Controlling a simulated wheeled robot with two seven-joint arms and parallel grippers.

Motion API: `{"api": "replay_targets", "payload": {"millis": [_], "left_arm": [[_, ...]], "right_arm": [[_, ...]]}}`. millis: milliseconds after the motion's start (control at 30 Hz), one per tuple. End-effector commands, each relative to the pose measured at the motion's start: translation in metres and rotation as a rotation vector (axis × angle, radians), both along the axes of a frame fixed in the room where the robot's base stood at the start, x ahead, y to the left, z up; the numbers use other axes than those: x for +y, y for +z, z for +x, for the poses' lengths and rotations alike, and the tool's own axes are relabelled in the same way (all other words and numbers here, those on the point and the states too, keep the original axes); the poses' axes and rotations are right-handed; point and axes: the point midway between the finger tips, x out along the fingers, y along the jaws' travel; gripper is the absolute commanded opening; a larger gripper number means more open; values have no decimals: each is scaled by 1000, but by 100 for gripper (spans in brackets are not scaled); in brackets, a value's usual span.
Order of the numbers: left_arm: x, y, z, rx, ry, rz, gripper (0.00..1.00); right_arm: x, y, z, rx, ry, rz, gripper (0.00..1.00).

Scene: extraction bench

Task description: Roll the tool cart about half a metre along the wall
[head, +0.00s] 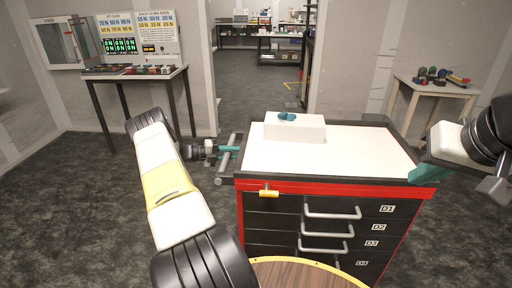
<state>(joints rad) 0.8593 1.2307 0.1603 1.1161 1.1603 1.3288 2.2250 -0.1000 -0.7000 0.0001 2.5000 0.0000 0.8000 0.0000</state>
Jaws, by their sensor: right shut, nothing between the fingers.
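The tool cart (350,149) stands right of centre, with a white top, a red band and black drawers marked D1 to D4. A grey handle bar (229,158) sticks out at its left side. My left gripper (229,152), with teal fingers, is at this bar; the bar and the small view hide whether the fingers close around it. My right gripper (424,174) is shut and empty at the cart's right edge; I cannot tell if it touches. A yellow latch (267,192) sits on the cart's front. The cart's wheels are hidden.
A white box (294,128) with a teal piece (287,117) lies on the cart top. A table with panels (137,72) stands at the back left, a small table (433,89) at the back right. Dark floor is open left of the cart and through the doorway.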

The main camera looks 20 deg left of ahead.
Motion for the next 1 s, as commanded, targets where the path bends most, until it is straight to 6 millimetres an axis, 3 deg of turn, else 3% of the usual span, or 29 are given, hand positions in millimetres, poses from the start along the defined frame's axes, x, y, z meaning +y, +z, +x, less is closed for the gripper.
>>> {"api": "replay_targets", "payload": {"millis": [767,800,833,1000], "left_arm": [[10,-3,-4,6,-10,-4,0],[10,-4,-4,6,-9,-4,27],[10,-4,-4,6,-9,-4,33],[9,-2,-4,3,-10,-5,34]], "right_arm": [[0,0,0,0,0,0,0],[0,0,0,0,0,0,0],[0,0,0,0,0,0,0],[0,0,0,0,0,0,0]]}}
